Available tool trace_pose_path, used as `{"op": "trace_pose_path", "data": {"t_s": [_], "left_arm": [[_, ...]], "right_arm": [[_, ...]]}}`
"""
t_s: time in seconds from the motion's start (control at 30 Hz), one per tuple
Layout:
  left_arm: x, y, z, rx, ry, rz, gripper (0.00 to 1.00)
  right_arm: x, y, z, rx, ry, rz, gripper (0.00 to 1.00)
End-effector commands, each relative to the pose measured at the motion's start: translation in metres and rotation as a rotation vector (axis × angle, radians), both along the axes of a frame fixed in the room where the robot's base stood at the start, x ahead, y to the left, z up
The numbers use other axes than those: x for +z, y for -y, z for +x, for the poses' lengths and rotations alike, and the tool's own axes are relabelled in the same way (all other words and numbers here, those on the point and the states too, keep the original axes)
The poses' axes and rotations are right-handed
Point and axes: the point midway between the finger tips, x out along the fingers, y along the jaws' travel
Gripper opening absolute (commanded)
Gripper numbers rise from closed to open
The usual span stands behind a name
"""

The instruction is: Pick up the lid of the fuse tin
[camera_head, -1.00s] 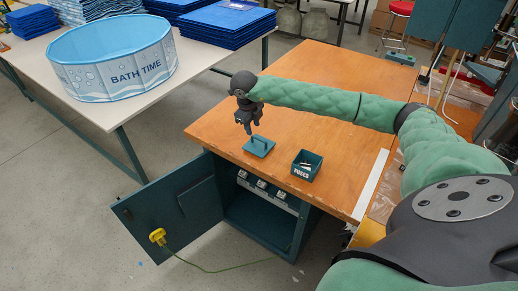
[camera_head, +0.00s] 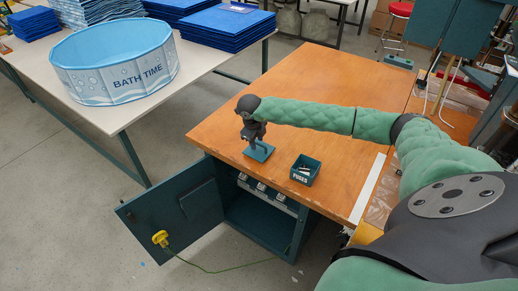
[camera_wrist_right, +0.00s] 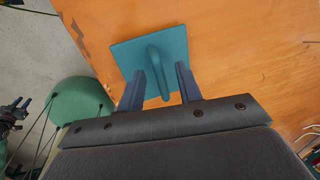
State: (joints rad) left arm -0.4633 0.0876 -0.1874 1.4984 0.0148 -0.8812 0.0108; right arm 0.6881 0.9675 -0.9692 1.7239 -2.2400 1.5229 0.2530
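The lid (camera_head: 262,153) of the fuse tin is a flat teal square lying on the wooden bench top. Its upright handle (camera_wrist_right: 156,70) shows in the right wrist view. My right gripper (camera_head: 255,142) is low over the lid. In the right wrist view, its two fingers (camera_wrist_right: 160,79) stand apart on either side of the handle, with a gap on both sides. The fuse tin (camera_head: 305,170), a small open teal box marked FUSES with pale pieces inside, stands to the right of the lid. My left gripper is not in view.
The wooden bench (camera_head: 330,90) is clear behind the lid. Below it, a teal cabinet has its door (camera_head: 175,210) open, with a yellow object and green cable hanging from it. A table with a blue BATH TIME tub (camera_head: 115,65) stands at the left.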

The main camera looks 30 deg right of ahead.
Motion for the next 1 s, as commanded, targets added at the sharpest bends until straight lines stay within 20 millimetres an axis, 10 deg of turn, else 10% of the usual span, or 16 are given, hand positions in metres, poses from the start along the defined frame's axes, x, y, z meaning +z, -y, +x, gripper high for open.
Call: {"op": "trace_pose_path", "data": {"t_s": [0.33,0.53,1.0], "left_arm": [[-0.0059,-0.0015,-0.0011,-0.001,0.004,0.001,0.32],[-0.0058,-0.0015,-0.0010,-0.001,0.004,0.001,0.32],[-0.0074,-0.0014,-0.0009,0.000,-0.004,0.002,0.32]], "right_arm": [[-0.0055,0.0005,0.0003,0.001,0.001,0.000,0.35],[-0.0053,0.0006,0.0003,0.001,0.001,0.000,0.00],[-0.0006,0.0010,0.0008,0.000,0.002,0.000,0.00]]}}
